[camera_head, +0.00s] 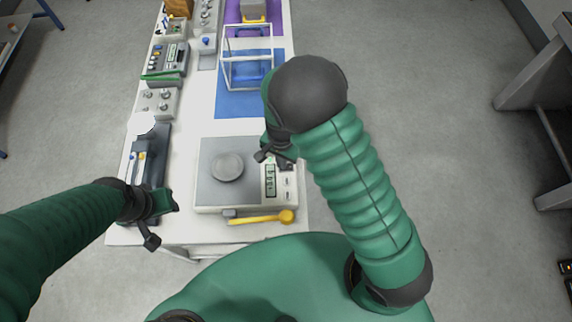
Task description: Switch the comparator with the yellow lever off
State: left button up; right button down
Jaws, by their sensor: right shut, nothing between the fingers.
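The comparator (207,196) is a pale box with a grey top, a round grey pan (227,167) and a small display (270,181) on its right side. It sits near the front edge of the white table. The yellow lever (258,218) lies along its front side, with its round knob (286,216) at the right end. My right gripper (264,156) is shut and empty above the comparator's back right corner, apart from the lever. My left gripper (162,222) is at the table's front left edge, left of the comparator; its fingers are too unclear to judge.
A dark tray (157,168) with small tools lies left of the comparator. Behind it stand boxes with knobs (157,103) and a green-edged instrument (165,62). A clear-framed case (247,57) stands on a blue mat (235,104). Table between mat and comparator is bare.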

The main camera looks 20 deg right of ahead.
jog(key=shift+f, duration=0.15)
notch_tip(320, 180, up, 7)
jog(key=p, duration=0.7)
jog(key=shift+d+b, duration=0.15)
jog(key=shift+b, duration=0.2)
jog(key=s+d+r+n+t+b, duration=0.2)
jog(key=s+d+r+n+b, duration=0.4)
jog(key=s+n, duration=0.3)
jog(key=shift+s+d+r+t+b, duration=0.15)
jog(key=shift+d+r+t+b, duration=0.15)
jog(key=shift+b, duration=0.25)
jog(key=shift+s, duration=0.1)
